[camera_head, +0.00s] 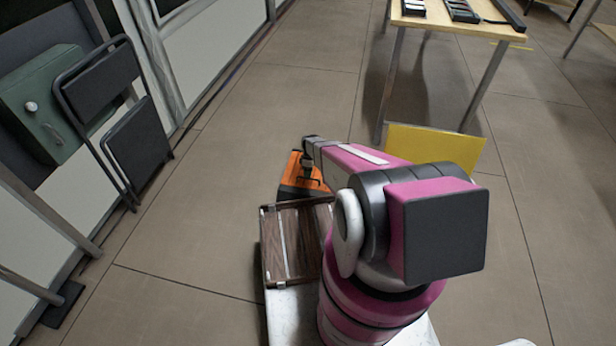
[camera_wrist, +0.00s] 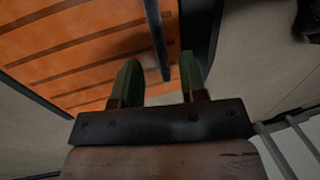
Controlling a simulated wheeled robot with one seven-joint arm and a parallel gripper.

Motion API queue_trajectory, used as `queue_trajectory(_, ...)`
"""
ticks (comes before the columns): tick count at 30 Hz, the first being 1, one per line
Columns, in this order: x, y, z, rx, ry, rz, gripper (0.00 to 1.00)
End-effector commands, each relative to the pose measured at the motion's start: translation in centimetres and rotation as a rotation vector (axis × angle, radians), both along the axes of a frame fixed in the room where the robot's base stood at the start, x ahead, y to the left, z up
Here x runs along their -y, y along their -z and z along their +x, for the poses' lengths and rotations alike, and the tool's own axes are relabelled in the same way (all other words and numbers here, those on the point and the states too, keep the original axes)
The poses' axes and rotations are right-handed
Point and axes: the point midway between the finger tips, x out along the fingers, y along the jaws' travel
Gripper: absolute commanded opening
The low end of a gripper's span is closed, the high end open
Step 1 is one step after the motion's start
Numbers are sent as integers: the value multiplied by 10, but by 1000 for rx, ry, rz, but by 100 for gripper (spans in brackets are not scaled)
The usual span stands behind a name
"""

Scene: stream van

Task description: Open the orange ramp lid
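The orange ramp lid (camera_head: 292,176) is low over the floor, just beyond a wood-topped box, partly hidden by my arm. In the wrist view the orange lid (camera_wrist: 60,50) fills the upper left, with dark stripes and a dark edge frame. My gripper (camera_wrist: 160,68) is open, its two green fingers pointing toward the lid. A dark bar (camera_wrist: 155,35), apparently the lid's handle, runs down into the gap between the fingers. Both fingers look apart from it. In the head view my gripper (camera_head: 308,176) is small and dark over the lid.
The dark wood-topped box (camera_head: 300,240) stands in front of the lid. A yellow panel (camera_head: 435,147) is at the right, near a wooden table (camera_head: 460,22). A folded black chair (camera_head: 115,120) and a green case (camera_head: 50,105) are at the left. Floor between is clear.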

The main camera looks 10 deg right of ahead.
Motion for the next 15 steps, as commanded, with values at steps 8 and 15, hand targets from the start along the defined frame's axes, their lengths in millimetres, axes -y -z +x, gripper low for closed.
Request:
queue_trajectory(8,-2,25,-4,0,1,0,39)
queue_trajectory(15,-2,26,-5,0,1,0,39)
